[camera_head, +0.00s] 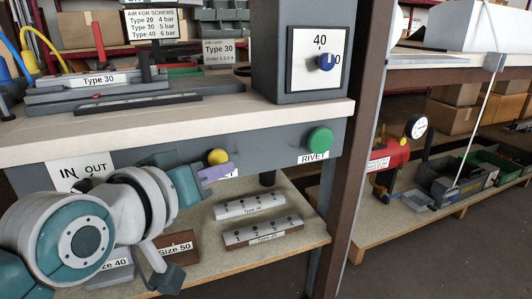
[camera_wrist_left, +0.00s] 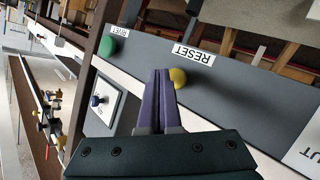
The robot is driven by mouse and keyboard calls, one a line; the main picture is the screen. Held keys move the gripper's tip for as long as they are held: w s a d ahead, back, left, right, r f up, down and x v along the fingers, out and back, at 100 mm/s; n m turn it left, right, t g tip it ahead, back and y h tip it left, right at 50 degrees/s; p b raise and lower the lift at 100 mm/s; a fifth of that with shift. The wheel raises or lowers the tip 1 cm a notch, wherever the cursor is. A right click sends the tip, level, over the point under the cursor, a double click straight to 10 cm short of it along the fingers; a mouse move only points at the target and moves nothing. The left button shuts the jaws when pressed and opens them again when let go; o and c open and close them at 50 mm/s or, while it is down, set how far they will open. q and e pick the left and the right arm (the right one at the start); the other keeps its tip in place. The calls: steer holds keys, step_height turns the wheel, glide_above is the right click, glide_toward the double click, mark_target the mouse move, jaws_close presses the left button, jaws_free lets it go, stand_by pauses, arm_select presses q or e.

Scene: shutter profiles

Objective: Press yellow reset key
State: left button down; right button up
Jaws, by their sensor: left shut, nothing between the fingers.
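The yellow reset key (camera_head: 217,157) is a round button on the grey front panel of the workbench. It also shows in the left wrist view (camera_wrist_left: 179,77), beside the RESET label (camera_wrist_left: 193,55). My left gripper (camera_head: 220,172) is at the panel, just below the key in the head view. In the wrist view its purple fingers (camera_wrist_left: 161,73) are together and empty, and their tips overlap the key's left edge. I cannot tell whether they touch it. In the head view the fingers hide most of the label. My right gripper is out of view.
A green RIVET button (camera_head: 320,139) sits right of the key on the same panel. A blue knob (camera_head: 326,62) is on the box above. Below, a shelf holds profile blocks (camera_head: 262,234).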

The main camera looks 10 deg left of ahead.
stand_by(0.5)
arm_select(q)
steer(key=shift+w+a, duration=0.25)
steer(key=shift+w, duration=0.1)
steer(key=shift+w+a, duration=0.35)
steer(key=shift+w, duration=0.15)
stand_by(0.9)
stand_by(0.3)
steer(key=shift+s+d+p, duration=0.6)
steer(key=shift+s+p, duration=0.2)
steer(key=shift+p, duration=0.05)
